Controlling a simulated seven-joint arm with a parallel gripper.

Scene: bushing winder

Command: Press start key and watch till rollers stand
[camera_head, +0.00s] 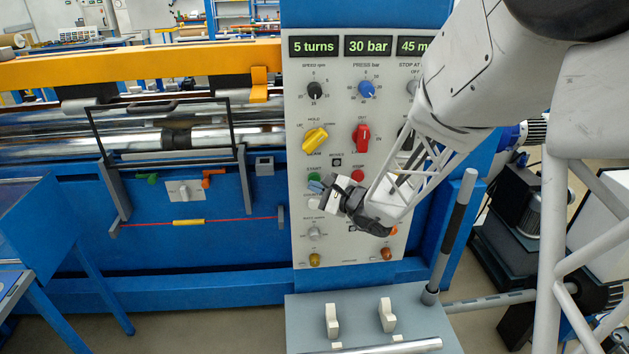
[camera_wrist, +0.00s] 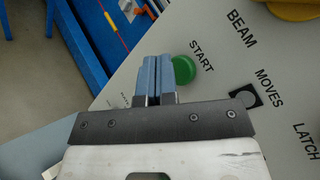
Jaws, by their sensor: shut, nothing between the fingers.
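The green start key (camera_wrist: 184,69) is round, on the grey panel beside the word START. In the head view the start key (camera_head: 314,177) shows just above my gripper (camera_head: 316,187). In the wrist view my gripper (camera_wrist: 157,62) is shut with nothing between its blue fingers. The fingertips are right beside the key's left edge; I cannot tell if they touch it. The steel rollers (camera_head: 240,137) lie across the blue machine at the left; whether they turn cannot be told from one moment.
The panel (camera_head: 340,255) carries a yellow knob (camera_head: 315,139), a red knob (camera_head: 361,137) and a red button (camera_head: 357,176) near my gripper. Displays above read "5 turns" and "30 bar" (camera_head: 368,46). A red line with a yellow piece (camera_head: 188,222) runs along the machine front. A pedestal with two white levers (camera_head: 387,316) stands below.

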